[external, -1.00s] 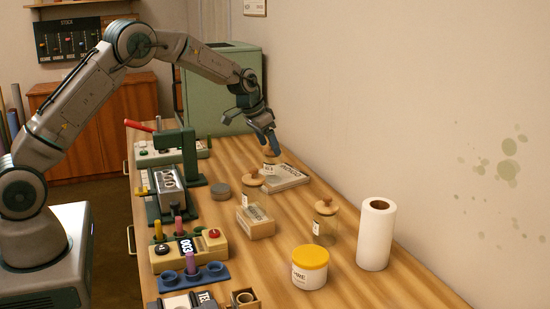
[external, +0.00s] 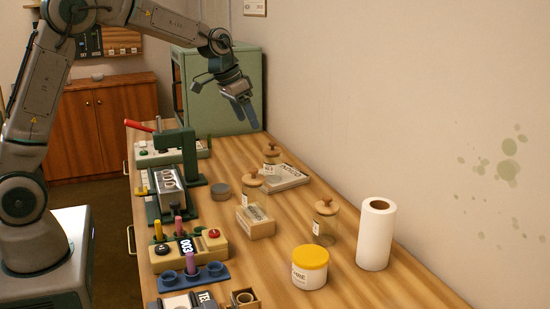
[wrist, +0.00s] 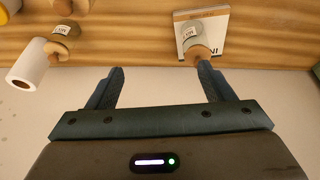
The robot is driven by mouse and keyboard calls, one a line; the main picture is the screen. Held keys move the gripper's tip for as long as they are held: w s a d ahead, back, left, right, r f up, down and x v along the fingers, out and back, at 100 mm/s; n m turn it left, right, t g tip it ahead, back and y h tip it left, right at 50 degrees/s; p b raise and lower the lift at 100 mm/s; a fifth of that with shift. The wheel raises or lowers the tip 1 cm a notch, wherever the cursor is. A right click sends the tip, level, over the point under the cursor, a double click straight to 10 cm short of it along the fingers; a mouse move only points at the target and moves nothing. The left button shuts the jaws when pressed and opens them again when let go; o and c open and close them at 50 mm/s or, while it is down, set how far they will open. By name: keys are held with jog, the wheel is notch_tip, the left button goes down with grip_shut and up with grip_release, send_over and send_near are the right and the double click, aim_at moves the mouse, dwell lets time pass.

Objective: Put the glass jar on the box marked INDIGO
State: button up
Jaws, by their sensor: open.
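My gripper (external: 248,112) is open and empty, raised above the far end of the table; its spread fingers show in the wrist view (wrist: 160,70). A flat pale box with dark lettering (external: 289,178) lies near the wall; part of its lettering, "IN", shows in the wrist view (wrist: 224,38).
A third lidded jar (external: 326,225) stands nearer, beside a white paper roll (external: 376,235) and a yellow-lidded tub (external: 309,270). A green press (external: 190,160) and a green cabinet (external: 222,95) stand farther back.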

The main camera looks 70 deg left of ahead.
jog(key=s+d+r, duration=0.4)
jog(key=s+d, duration=0.4)
jog(key=s, duration=0.2)
jog(key=s+d+f, duration=0.2)
jog(key=s+d, duration=0.2)
jog(key=s, duration=0.7)
jog(key=s+d+f+m, duration=0.1)
jog(key=s+d+f, duration=0.1)
jog(key=s, duration=0.9)
jog(key=shift+d+g, duration=0.4)
jog(key=shift+d, duration=0.45)
